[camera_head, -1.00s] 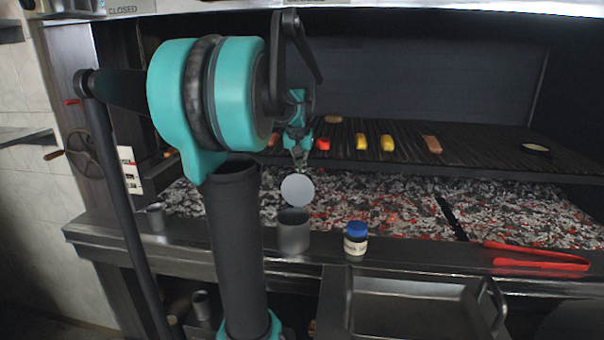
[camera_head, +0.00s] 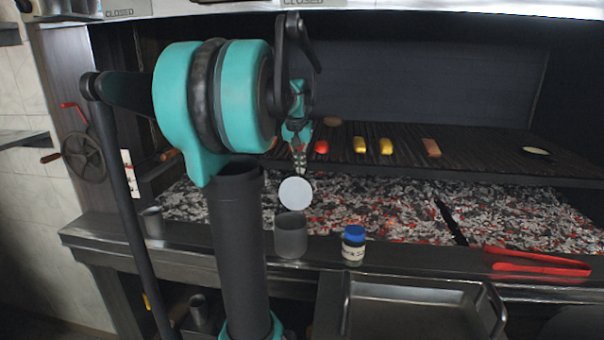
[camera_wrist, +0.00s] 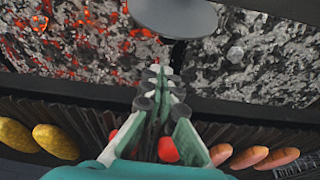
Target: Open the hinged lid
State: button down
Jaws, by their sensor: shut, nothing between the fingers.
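The hinged lid (camera_head: 296,193) is a round pale grey disc. It stands raised, facing the head camera, above the rim of a grey cylindrical canister (camera_head: 291,238) on the metal ledge. The hinge itself is not clear. In the wrist view the lid (camera_wrist: 178,14) shows as a dark grey disc at the top, just beyond the fingertips. My gripper (camera_head: 301,172) points down just above and behind the lid's upper edge. Its fingers are shut and empty, also in the wrist view (camera_wrist: 160,72). I cannot tell whether they touch the lid.
A blue-capped jar (camera_head: 354,246) stands right of the canister. Red tongs (camera_head: 535,263) lie farther right on the ledge, and a metal tray (camera_head: 415,305) is in front. Glowing coals (camera_head: 375,208) lie behind, below a grill grate (camera_head: 475,155) with food.

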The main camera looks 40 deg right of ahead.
jog(key=v, duration=0.7)
jog(key=shift+s+a, duration=0.2)
jog(key=shift+s, duration=0.05)
